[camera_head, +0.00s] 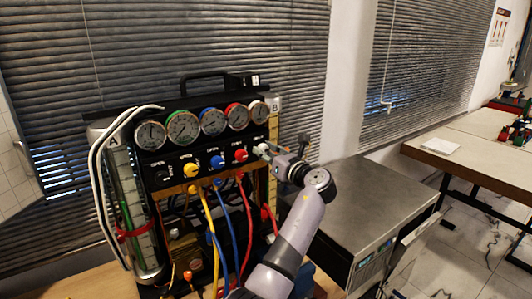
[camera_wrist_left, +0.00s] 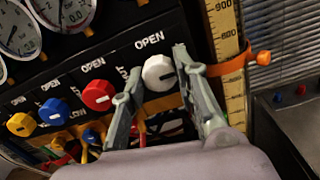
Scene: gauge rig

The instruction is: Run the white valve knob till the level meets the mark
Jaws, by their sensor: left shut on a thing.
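The white valve knob (camera_wrist_left: 158,72) is at the right end of the knob row, with a dark pointer line on its face. My left gripper (camera_wrist_left: 157,61) has one finger on each side of it and is shut on it. In the head view the gripper (camera_head: 268,153) reaches the panel from the right and partly covers the knob. The right-hand tube B (camera_head: 273,133) has a yellowish scale, and an orange band (camera_wrist_left: 235,64) crosses it in the wrist view. I cannot make out the liquid level there. The left tube A (camera_head: 124,190) carries a red band (camera_head: 133,233). My right gripper is out of view.
Red (camera_wrist_left: 98,95), blue (camera_wrist_left: 53,112) and yellow (camera_wrist_left: 21,124) knobs sit left of the white one. Several round gauges (camera_head: 212,121) line the panel above. Coloured hoses (camera_head: 247,220) hang below. A grey metal-topped unit (camera_head: 360,205) stands to the right.

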